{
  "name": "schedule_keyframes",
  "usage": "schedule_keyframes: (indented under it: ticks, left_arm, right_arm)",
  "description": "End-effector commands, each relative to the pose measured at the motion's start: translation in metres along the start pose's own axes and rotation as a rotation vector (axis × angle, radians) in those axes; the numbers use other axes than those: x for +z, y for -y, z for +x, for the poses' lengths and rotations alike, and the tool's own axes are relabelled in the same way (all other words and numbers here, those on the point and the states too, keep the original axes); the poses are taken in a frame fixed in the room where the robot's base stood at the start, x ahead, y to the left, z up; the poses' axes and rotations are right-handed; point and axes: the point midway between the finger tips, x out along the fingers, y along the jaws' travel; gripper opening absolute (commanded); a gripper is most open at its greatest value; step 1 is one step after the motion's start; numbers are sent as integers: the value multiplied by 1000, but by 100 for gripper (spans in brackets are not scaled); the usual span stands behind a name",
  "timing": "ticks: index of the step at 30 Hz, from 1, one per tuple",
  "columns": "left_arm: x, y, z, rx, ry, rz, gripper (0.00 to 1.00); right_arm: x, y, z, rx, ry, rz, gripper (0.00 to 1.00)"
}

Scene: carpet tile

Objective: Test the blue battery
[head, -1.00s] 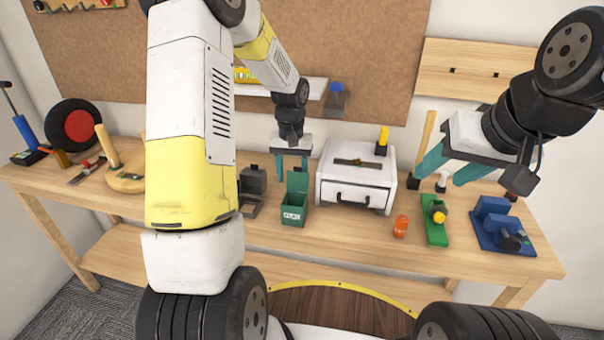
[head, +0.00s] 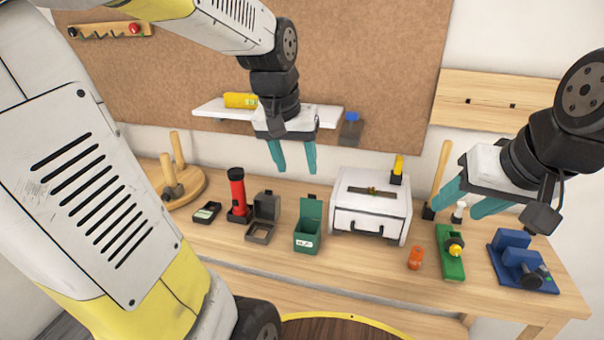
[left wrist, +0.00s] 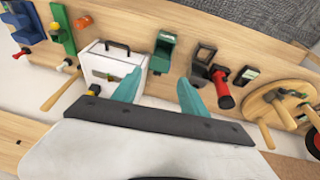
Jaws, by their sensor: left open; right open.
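I cannot make out a blue battery in either view. A small dark device with a display (head: 207,212), possibly a tester, lies on the bench left of a red flashlight (head: 238,193). A green open bin with a white label (head: 307,235) and a white box with a front drawer (head: 371,208) stand to the right. The drawer is shut. My left gripper (head: 294,165) is open and empty, above and behind the green bin; its fingers also show in the left wrist view (left wrist: 160,93). My right gripper (head: 458,208) is open and empty above the bench's right part.
A grey open-lidded box (head: 263,222) stands beside the green bin. An orange cylinder (head: 415,258), a green fixture (head: 451,256) and a blue vise-like block (head: 520,262) are at right. A wooden disc with pegs (head: 178,188) is at left. A shelf (head: 225,112) hangs behind.

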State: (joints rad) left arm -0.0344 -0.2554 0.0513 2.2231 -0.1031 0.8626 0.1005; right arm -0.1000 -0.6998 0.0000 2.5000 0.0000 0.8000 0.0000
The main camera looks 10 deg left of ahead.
Motion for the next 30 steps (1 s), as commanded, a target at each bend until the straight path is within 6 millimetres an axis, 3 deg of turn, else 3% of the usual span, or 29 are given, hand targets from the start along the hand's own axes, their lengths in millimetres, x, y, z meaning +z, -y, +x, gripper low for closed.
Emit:
schedule_keyframes:
  ticks: [1,6,12,21,24,30]
  left_arm:
    - [16,-2,-14,14,-45,6,51]
    - [61,-10,-38,63,-153,21,51]
    - [87,-15,-46,96,-219,32,51]
    - [91,-16,-47,101,-227,34,51]
    - [89,-15,-46,98,-224,33,55]
    - [71,-9,-36,55,-173,11,55]
  right_arm:
    - [0,0,0,0,0,0,51]
    - [0,0,0,0,0,0,51]
    - [0,0,0,0,0,0,51]
    - [0,0,0,0,0,0,51]
    - [0,0,0,0,0,0,51]
    - [0,0,0,0,0,0,51]
